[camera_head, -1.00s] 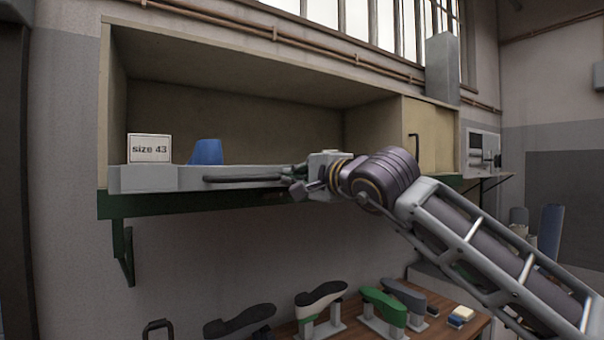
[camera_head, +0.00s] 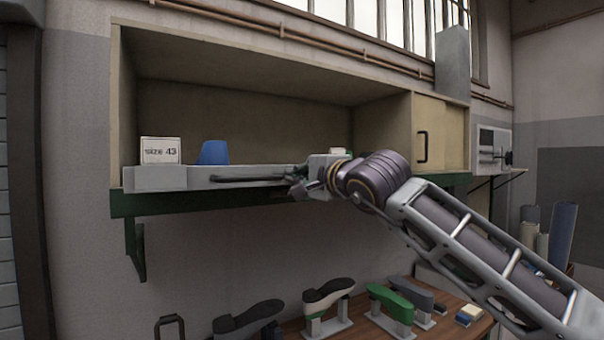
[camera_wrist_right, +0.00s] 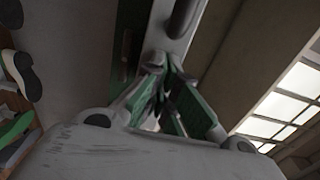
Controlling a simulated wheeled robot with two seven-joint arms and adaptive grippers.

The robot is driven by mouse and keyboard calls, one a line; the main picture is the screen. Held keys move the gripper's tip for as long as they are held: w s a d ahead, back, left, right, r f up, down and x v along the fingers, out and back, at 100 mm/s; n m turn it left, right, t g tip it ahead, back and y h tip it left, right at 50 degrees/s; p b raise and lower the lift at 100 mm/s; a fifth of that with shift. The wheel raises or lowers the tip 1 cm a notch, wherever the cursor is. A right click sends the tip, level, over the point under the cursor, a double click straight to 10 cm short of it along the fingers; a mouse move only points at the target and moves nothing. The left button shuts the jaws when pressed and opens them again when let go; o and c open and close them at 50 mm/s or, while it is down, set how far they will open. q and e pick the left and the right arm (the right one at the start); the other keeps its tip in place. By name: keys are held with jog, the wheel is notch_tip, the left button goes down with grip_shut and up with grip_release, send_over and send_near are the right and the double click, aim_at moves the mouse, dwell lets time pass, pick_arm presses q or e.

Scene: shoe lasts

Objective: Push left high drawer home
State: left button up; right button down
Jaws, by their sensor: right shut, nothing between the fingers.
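A long grey drawer front (camera_head: 155,179) with a dark bar handle (camera_head: 245,179) runs along the bottom of the open left part of the wall cabinet. My right gripper (camera_head: 298,186) is at the right end of this front, close to the handle's end. I cannot tell whether it touches. In the right wrist view, the green-padded fingers (camera_wrist_right: 168,105) are shut and empty, pointing at a grey edge with a dark bar (camera_wrist_right: 183,18). How far the drawer stands out is hard to tell. My left gripper is not in view.
A "size 43" box (camera_head: 160,150) and a blue object (camera_head: 214,152) show just behind the drawer front. A closed cabinet door (camera_head: 440,135) is to the right. Below, several shoe lasts (camera_head: 328,291) stand on a wooden table (camera_head: 365,326).

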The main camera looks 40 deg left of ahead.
jog(key=shift+p+x, duration=0.85)
jog(key=shift+x, duration=0.8)
jog(key=shift+a, duration=0.2)
jog(key=shift+w+a, duration=0.1)
jog(key=shift+p+x, duration=0.35)
jog(key=shift+x, duration=1.8)
